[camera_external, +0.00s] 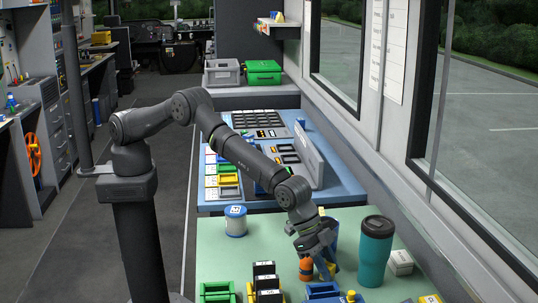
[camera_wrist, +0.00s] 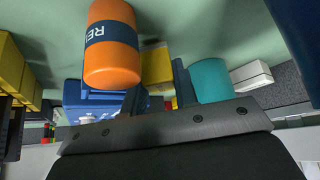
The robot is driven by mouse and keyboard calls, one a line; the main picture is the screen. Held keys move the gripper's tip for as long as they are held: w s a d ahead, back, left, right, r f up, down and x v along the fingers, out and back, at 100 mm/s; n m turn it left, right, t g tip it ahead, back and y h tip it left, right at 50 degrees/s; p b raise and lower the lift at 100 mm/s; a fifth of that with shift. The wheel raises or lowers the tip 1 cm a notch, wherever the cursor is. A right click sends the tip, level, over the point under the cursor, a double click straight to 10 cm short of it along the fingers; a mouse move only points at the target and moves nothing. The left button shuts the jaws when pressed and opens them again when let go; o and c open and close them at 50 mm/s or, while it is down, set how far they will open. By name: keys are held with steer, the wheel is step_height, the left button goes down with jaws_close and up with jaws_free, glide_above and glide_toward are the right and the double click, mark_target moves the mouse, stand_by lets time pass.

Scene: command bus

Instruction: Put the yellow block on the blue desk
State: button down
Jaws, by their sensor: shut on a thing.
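My gripper (camera_external: 322,256) is low over the front green table, with its jaws shut on the yellow block (camera_external: 326,271). In the wrist view the yellow block (camera_wrist: 157,65) sits between the two dark fingers, partly hidden. I cannot tell whether it touches the table. An orange cylinder with a dark label band (camera_external: 306,268) stands right beside the gripper; it looms large in the wrist view (camera_wrist: 112,62). The blue desk (camera_external: 348,184) lies behind the green table and carries a keyboard, panels and small coloured bins. My arm crosses in front of part of it.
A grey upright panel (camera_external: 308,155) stands on the blue desk.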

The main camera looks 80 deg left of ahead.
mark_target(329, 265)
step_height(329, 265, up, 9)
steer(key=shift+r, duration=0.2)
steer(key=w+a+n+t+y, duration=0.1)
steer(key=w+a+n, duration=0.25)
steer(key=a, duration=1.25)
steer(key=w+a+n+t+y, duration=0.15)
steer(key=w+a, duration=0.25)
steer(key=a, duration=1.3)
steer(key=s+a+f+n, duration=0.1)
steer(key=s+a, duration=0.3)
steer(key=a, duration=0.7)
steer(key=s+a+f+n+y, duration=0.1)
steer(key=s+a+f, duration=0.2)
steer(key=a, duration=0.8)
steer(key=s+a+f+n+y, duration=0.1)
steer(key=s+a+f+n, duration=0.1)
steer(key=a, duration=0.9)
steer(key=shift+s+f+g, duration=0.15)
steer(key=shift+s+f, duration=0.15)
steer(key=shift+s, duration=0.4)
steer(key=shift+s+f+g, duration=0.1)
steer(key=shift+s+f, duration=0.2)
steer(key=shift+s, duration=0.35)
steer(key=shift+d+f, duration=0.1)
steer(key=shift+d, duration=3.35)
steer(key=shift+a, duration=0.1)
